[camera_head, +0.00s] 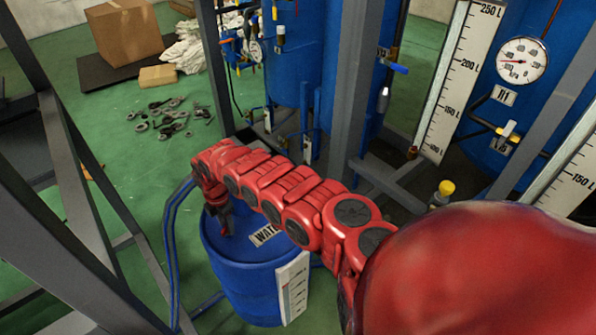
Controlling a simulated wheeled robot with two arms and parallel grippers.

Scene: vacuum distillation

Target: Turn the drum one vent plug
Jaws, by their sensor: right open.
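A blue drum (245,290) stands on the floor at lower centre. A label (265,235) starting with "WAT" lies on its top, partly covered by my arm. A white level scale is on its front right side. My red right arm reaches from the lower right to the drum, and my right gripper (224,222) points down at the left part of the drum's top. It is open. The vent plug cannot be made out; the gripper and arm cover much of the lid. I cannot tell whether the fingers touch anything. My left gripper is not in view.
Grey frame posts (354,90) stand behind the drum and at the left. Blue hoses (170,250) run down beside the drum. Blue tanks with scales, valves and a gauge (522,61) fill the right. Loose metal parts (165,118) and boxes (126,32) lie on the green floor.

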